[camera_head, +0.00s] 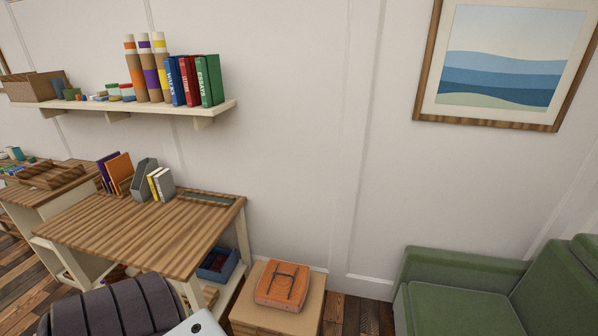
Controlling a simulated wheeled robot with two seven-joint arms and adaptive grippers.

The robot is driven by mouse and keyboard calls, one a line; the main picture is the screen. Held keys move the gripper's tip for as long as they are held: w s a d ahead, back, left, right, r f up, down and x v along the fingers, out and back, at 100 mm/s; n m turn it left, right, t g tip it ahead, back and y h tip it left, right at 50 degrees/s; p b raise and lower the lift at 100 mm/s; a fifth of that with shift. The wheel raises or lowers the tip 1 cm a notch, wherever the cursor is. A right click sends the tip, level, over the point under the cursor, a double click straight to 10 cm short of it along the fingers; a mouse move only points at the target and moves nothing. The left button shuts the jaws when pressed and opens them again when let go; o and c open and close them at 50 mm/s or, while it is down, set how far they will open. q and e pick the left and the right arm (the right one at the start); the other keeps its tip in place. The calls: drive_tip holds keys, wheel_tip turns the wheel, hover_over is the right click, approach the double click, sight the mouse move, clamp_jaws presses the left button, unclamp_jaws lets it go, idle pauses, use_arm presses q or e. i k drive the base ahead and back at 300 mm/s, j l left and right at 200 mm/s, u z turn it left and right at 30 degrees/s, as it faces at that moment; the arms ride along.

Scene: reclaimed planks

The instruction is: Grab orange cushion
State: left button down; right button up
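An orange, cushion-like item (283,285) lies flat on top of a light brown box (249,308) at the bottom, just right of the desk. It is roughly square with rounded corners, and dark strap-like lines cross its top. Its upper face is unobstructed. Neither of my grippers is in view. A pale grey rounded part at the bottom edge, left of the box, may be part of my own body; I cannot tell.
A wooden desk (150,232) stands left of the box, with a blue bin (217,265) under its right end. A dark ribbed rounded form (115,310) is in front of the desk. A green sofa (460,305) stands right. Bare plank floor (358,316) shows between box and sofa.

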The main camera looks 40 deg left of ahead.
sight(282, 285)
drive_tip(key=u, duration=1.6)
